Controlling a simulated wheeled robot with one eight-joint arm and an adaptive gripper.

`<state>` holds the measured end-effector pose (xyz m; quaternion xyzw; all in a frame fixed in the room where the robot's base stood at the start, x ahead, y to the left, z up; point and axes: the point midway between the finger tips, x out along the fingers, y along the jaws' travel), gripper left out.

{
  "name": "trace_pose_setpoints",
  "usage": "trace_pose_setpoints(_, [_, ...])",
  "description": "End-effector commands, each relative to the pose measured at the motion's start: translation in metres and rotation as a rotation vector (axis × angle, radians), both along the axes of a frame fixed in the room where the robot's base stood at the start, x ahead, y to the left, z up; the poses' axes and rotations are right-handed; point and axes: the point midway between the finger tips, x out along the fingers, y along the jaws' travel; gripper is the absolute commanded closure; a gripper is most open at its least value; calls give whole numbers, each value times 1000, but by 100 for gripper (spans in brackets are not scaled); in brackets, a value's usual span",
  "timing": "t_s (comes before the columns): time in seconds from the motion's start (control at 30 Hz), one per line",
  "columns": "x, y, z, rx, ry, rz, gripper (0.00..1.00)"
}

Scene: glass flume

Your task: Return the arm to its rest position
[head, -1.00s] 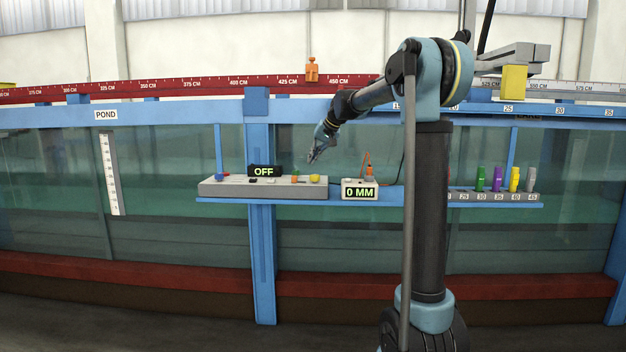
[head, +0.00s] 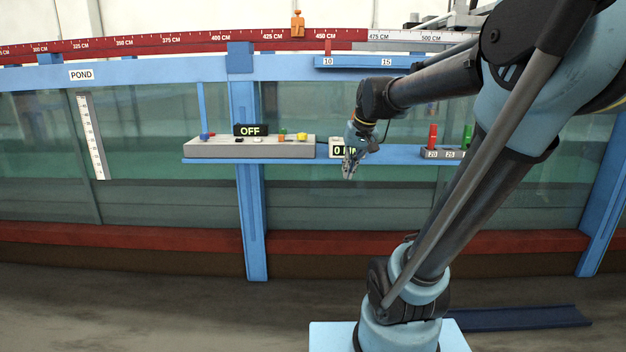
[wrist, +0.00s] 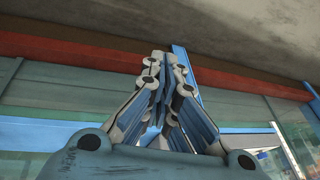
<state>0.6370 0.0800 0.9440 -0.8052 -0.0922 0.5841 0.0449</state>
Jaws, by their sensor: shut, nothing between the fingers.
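My gripper (head: 348,165) is shut and empty in the head view. It points downward in front of the blue shelf, partly covering the small display box that reads "0" with the rest hidden. My arm comes in from the right, with its base at the bottom right. In the wrist view my gripper (wrist: 165,65) shows its fingers drawn together, with nothing between them.
A grey control panel (head: 215,149) with an "OFF" display (head: 250,130) and coloured knobs sits on the blue shelf (head: 290,160). A rack (head: 443,154) with coloured pegs stands to the right. Glass flume walls lie behind. The floor (head: 150,305) at front left is clear.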

Motion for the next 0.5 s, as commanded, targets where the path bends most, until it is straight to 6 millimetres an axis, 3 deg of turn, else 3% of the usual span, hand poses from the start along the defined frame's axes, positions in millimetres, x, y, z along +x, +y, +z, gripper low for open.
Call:
trace_pose_setpoints(0.1, [-40,-17,-28,-34,17,-11,100])
trace_pose_setpoints(0.5, [-156,-62,-128,-142,83,-46,100])
